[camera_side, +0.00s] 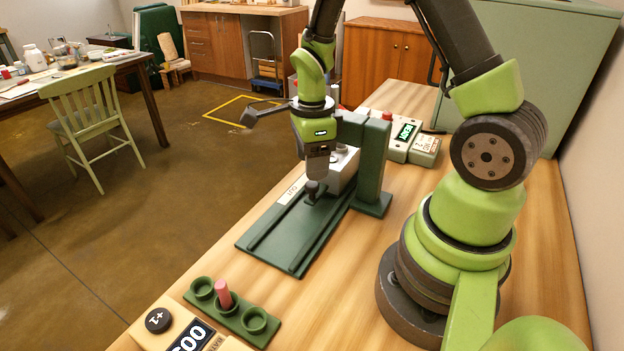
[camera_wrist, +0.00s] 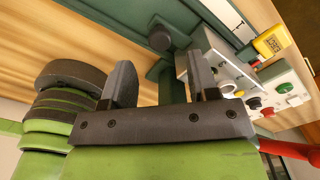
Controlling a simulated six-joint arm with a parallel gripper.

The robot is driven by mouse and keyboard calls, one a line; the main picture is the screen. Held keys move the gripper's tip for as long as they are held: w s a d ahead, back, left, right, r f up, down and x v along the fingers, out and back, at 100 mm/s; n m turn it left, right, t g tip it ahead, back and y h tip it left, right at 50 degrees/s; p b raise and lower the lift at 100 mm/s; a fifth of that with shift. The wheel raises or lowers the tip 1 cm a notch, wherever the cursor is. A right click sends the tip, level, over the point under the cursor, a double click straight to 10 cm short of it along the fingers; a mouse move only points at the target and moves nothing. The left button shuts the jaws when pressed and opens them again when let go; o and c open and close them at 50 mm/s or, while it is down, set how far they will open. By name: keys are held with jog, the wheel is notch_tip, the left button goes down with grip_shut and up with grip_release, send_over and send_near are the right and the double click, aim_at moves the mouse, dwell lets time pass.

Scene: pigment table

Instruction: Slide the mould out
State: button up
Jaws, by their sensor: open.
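A pale grey block (camera_side: 344,170), which looks like the mould, sits under the green press frame (camera_side: 371,165) at the upper end of the dark green slide track (camera_side: 283,237). A dark round knob (camera_side: 312,187) stands up from the track in front of the block. My gripper (camera_side: 317,177) points down just above the knob. In the wrist view my gripper (camera_wrist: 159,73) is open and empty, its two dark fingers apart. The knob (camera_wrist: 160,38) shows beyond the gap between them, and the grey block (camera_wrist: 232,82) is partly hidden by the right finger. I cannot tell whether a finger touches the knob.
The lower part of the track is clear. A green holder (camera_side: 232,312) with three cups, one holding a pink stick (camera_side: 223,291), stands near the front edge. A control box with a lit display (camera_side: 405,131) stands behind the press. My arm's base stands to the right.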

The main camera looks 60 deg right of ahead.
aim_at(312, 184)
notch_tip(312, 184, down, 5)
jog(key=shift+r, duration=0.1)
dwell(0.3)
grip_shut()
jog(key=a, duration=1.7)
jog(key=shift+a, duration=0.3)
grip_release()
